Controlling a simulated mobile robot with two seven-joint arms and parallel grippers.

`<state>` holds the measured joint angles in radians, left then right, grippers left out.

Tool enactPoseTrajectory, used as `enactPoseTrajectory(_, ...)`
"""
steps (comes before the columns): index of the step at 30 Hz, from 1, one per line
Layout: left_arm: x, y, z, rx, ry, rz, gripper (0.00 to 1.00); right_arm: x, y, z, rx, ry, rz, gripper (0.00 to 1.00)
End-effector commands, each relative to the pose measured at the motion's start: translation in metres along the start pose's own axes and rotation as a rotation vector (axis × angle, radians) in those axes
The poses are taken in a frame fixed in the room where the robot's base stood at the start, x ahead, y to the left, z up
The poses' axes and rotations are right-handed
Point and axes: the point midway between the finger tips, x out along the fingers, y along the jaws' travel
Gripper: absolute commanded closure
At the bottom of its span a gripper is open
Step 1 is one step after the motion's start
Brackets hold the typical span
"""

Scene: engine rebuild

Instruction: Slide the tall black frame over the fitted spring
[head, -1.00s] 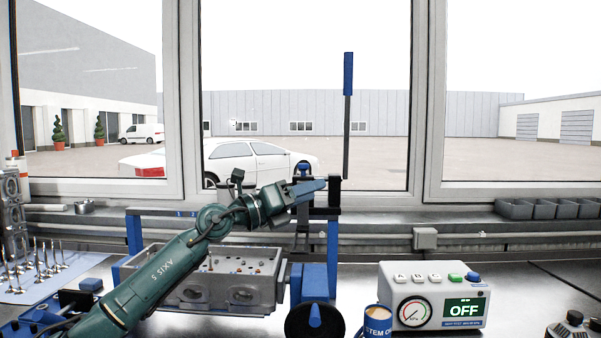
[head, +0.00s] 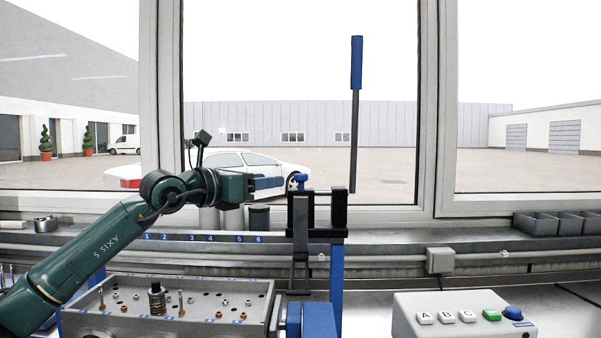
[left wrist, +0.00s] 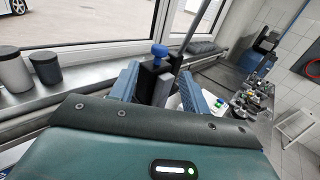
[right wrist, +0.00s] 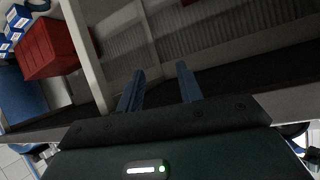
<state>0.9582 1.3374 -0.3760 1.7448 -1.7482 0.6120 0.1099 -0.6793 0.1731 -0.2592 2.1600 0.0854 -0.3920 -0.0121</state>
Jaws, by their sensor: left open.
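The tall black frame (head: 301,240) stands upright at the back of the bench, with a blue knob (head: 300,180) on top. A fitted spring (head: 156,299), dark and coiled, stands on the grey cylinder head (head: 245,290), left of and nearer than the frame. My left gripper (head: 279,183) is open at the height of the frame's top, just left of it. In the left wrist view its blue fingers (left wrist: 162,76) point at the frame (left wrist: 150,80), which shows beyond and between them. My right gripper (right wrist: 160,70) is open and empty, away from the bench work.
A long lever with a blue handle (head: 356,65) rises right of the frame. A blue post (head: 337,275) stands below it. A control box (head: 465,315) with lettered buttons is at front right. A red box (right wrist: 48,47) and shelving show by my right gripper.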

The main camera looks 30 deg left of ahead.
Motion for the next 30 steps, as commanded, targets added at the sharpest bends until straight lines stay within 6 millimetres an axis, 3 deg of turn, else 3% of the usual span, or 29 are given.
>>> enactPoseTrajectory(3, 0.026, -0.001, 0.007, -0.007, -0.003, -0.005, 0.53, -0.008, 0.000, -0.010, -0.023, -0.012, 0.006, 0.64)
enactPoseTrajectory(9, 0.068, -0.001, 0.006, -0.005, -0.003, -0.003, 0.53, -0.014, -0.001, -0.012, -0.063, -0.039, 0.010, 0.64)
enactPoseTrajectory(15, 0.097, -0.001, 0.003, -0.004, -0.002, -0.002, 0.53, -0.015, 0.001, -0.012, -0.072, -0.055, 0.015, 0.64)
enactPoseTrajectory(28, 0.108, 0.000, 0.001, 0.000, -0.001, -0.001, 0.53, -0.013, 0.006, -0.013, -0.053, -0.055, 0.035, 0.64)
enactPoseTrajectory(30, 0.108, 0.000, 0.001, -0.001, -0.001, -0.001, 0.57, -0.013, 0.006, -0.013, -0.052, -0.055, 0.035, 0.64)
